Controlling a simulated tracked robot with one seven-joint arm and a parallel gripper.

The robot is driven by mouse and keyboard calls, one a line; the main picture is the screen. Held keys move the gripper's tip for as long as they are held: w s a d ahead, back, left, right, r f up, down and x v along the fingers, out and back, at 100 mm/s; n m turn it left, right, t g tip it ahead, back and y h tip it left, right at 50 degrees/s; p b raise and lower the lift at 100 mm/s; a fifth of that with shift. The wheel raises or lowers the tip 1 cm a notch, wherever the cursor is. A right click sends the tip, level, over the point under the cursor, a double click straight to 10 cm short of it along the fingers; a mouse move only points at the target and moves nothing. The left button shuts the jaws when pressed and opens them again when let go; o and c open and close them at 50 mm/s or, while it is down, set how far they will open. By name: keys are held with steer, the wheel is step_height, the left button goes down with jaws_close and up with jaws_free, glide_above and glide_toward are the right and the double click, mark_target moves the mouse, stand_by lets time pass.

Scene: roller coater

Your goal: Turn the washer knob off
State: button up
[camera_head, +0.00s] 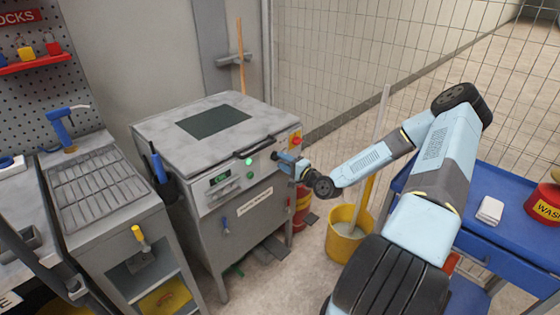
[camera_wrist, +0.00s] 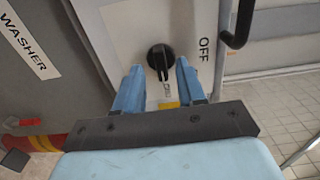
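The washer (camera_head: 215,140) is a grey, worn metal cabinet with a dark lid window. Its black round knob (camera_wrist: 160,57) sits on the pale front panel in the wrist view. A pale mark by the knob points down the picture, between my fingers, towards a small label too blurred to read surely. The word OFF (camera_wrist: 204,49) is printed right of the knob. My gripper (camera_wrist: 158,66) is open, one blue finger on each side of the knob, with visible gaps; whether depth overlaps is unclear. In the head view my gripper (camera_head: 283,160) is at the panel's right end.
A black handle (camera_wrist: 240,22) sticks out beside the panel. A lit green button (camera_head: 249,162) and red button (camera_head: 296,140) are on the washer. A yellow bucket (camera_head: 345,243) stands below my arm. A blue cart (camera_head: 500,190) is at the right.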

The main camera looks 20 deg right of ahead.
steer(key=shift+x, duration=1.1)
steer(key=shift+c, duration=0.3)
jaws_close()
